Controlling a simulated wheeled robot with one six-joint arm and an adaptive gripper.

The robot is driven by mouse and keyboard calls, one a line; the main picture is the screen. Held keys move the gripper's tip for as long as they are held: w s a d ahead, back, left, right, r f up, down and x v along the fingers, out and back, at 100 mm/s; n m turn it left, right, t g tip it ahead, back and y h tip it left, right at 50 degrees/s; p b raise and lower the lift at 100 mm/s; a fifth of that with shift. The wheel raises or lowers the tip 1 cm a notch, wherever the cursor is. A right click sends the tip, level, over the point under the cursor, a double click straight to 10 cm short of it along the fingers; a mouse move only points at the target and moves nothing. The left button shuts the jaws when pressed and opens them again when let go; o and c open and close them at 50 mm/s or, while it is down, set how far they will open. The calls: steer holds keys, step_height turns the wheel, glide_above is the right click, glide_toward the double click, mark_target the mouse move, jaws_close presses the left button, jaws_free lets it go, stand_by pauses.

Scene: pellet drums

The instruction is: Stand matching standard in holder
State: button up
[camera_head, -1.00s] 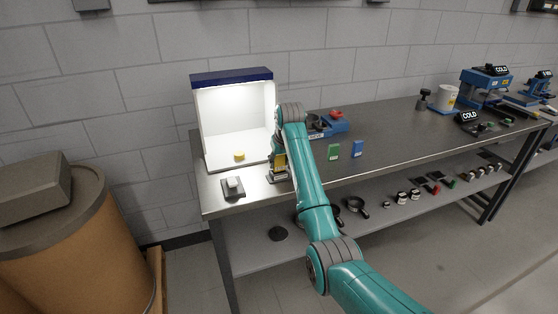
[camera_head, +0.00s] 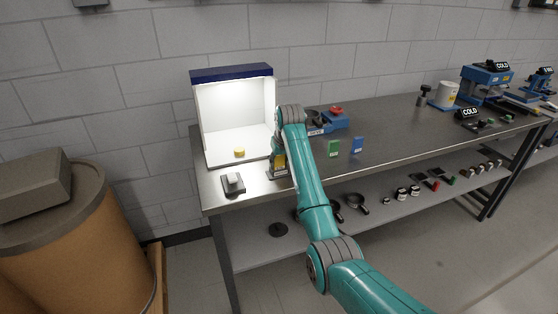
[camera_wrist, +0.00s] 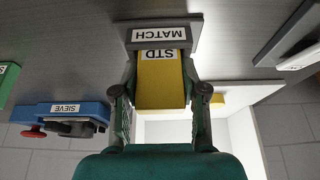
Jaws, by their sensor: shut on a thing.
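My gripper (camera_wrist: 160,95) is shut on the yellow standard (camera_wrist: 160,80), a block with an STD label, with one finger on each side. The standard is at the grey holder (camera_wrist: 190,38) marked MATCH, and its labelled end appears to meet the holder. I cannot tell whether it is fully seated. In the head view the holder (camera_head: 279,175) is on the bench in front of the light booth's right side, and my arm partly hides it. A green standard (camera_head: 334,148) and a blue standard (camera_head: 357,147) stand farther right on the bench.
The lit white booth (camera_head: 230,75) holds a yellow puck (camera_head: 239,153). A dark stand with a white block (camera_head: 233,181) is left of the holder. The blue SIEVE device (camera_wrist: 62,112) is behind my arm. The bench (camera_head: 400,135) is clear right of the blue standard.

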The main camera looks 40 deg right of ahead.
steer(key=shift+f, duration=0.1)
steer(key=o, duration=1.2)
steer(key=v, duration=1.2)
steer(key=shift+s, duration=0.15)
